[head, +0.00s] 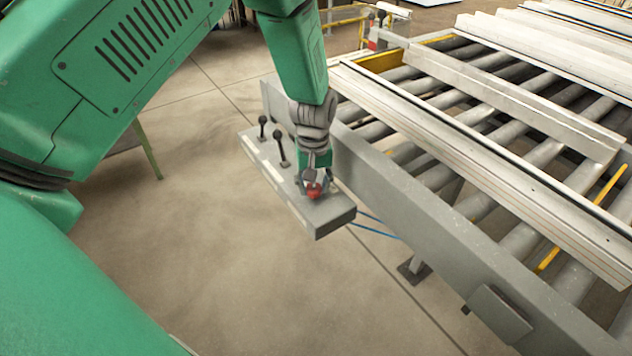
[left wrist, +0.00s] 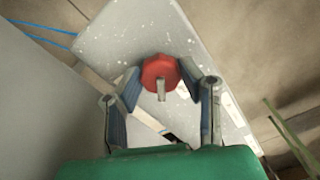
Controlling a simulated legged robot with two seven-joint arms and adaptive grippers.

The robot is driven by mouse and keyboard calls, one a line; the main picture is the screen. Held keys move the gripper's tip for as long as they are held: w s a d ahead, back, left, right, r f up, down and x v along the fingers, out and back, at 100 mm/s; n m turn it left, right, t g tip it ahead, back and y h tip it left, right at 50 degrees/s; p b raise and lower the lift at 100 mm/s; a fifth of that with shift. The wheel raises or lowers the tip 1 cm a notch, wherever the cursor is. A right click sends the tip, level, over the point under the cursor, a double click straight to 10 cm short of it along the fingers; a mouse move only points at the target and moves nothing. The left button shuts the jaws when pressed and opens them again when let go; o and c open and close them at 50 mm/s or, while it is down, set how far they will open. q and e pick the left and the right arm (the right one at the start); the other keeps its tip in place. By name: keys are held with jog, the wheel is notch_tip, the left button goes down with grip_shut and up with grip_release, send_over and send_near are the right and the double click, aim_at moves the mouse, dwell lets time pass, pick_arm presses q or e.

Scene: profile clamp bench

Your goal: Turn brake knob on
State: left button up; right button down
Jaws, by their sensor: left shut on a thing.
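The brake knob is a red knob (head: 314,190) with a pale raised bar, near the front end of a grey control panel (head: 329,214) beside the roller table. It also shows in the left wrist view (left wrist: 160,72), with its bar pointing down the picture. My left gripper (head: 313,178) is over the panel with its fingers at the knob. In the left wrist view my left gripper (left wrist: 162,82) has one finger on each side of the knob, shut on it. Part of the knob is hidden by the fingers in the head view. My right gripper is not in view.
Two black-knobbed levers (head: 280,148) stand on the panel behind the knob. The roller table (head: 440,220) carries long pale profiles (head: 490,160) at the right. Blue cables (head: 375,226) run from under the panel. The floor left of the panel is clear.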

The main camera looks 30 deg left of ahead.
pick_arm(q)
jog(key=m+p, duration=0.1)
jog(key=m, duration=0.5)
jog(key=shift+w+a+r+p, duration=0.1)
jog(key=shift+w+a+p, duration=0.1)
jog(key=shift+p, duration=0.15)
jog(key=m, duration=0.5)
jog(key=shift+d+p, duration=0.1)
jog(key=shift+p, duration=0.3)
jog(key=shift+m, duration=0.8)
jog(key=o, duration=0.9)
jog(key=shift+o, duration=1.2)
jog(key=shift+f, duration=0.2)
